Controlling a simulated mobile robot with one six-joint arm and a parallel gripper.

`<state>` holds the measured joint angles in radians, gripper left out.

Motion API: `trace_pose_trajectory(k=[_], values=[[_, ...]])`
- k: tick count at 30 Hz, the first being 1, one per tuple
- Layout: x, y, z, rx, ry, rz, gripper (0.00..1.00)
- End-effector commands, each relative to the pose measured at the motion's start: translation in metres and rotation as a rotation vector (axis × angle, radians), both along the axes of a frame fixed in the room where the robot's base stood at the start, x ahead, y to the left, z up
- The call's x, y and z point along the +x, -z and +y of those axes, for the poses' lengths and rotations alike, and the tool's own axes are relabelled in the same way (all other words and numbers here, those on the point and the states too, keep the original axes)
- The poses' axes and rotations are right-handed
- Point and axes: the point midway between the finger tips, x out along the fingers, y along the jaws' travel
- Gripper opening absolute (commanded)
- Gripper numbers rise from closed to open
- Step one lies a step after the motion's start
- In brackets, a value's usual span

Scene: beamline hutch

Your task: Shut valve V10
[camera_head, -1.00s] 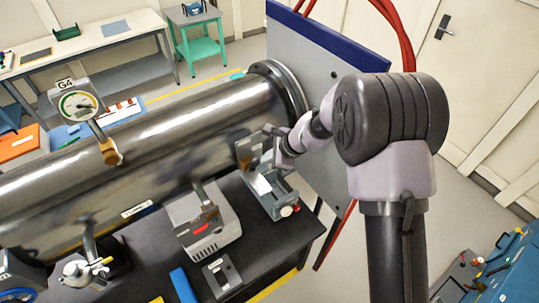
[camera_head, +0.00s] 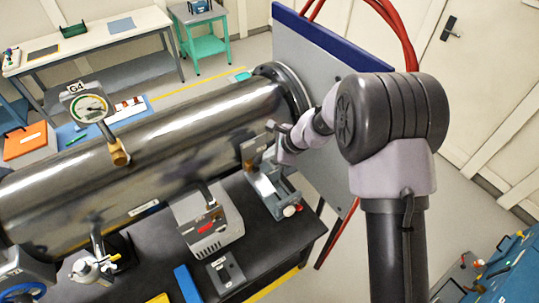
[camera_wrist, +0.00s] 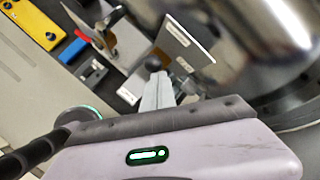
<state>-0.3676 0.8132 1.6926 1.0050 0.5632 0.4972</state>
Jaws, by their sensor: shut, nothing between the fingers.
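No label reading V10 can be made out in either view. A blue handwheel valve (camera_head: 25,280) is cut off at the lower left of the head view, and its tag is too small to read surely. A small metal valve or fitting (camera_head: 88,268) stands right of it. My gripper (camera_head: 268,150) is at the right end of the steel pipe, above a small grey bench device (camera_head: 270,188). In the wrist view my gripper (camera_wrist: 157,80) has its fingers together and empty. A dark ball knob (camera_wrist: 153,63) shows just beyond the fingertips; I cannot tell whether they touch.
The large steel pipe (camera_head: 170,150) carries gauge G4 (camera_head: 88,106) and ends at a flange by a grey panel (camera_head: 325,110). A grey box device (camera_head: 208,220) stands on the black bench (camera_head: 145,275). A blue cabinet (camera_head: 505,275) is at the lower right. Floor shows between.

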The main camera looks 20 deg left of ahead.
Motion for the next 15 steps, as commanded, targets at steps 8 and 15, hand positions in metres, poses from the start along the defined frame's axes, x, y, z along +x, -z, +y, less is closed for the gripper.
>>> trace_pose_trajectory(k=[8,15], values=[[0.008,-0.001,-0.022,0.001,0.001,-0.002,0.0],[0.017,-0.054,-0.035,0.001,-0.004,-0.005,0.0]])
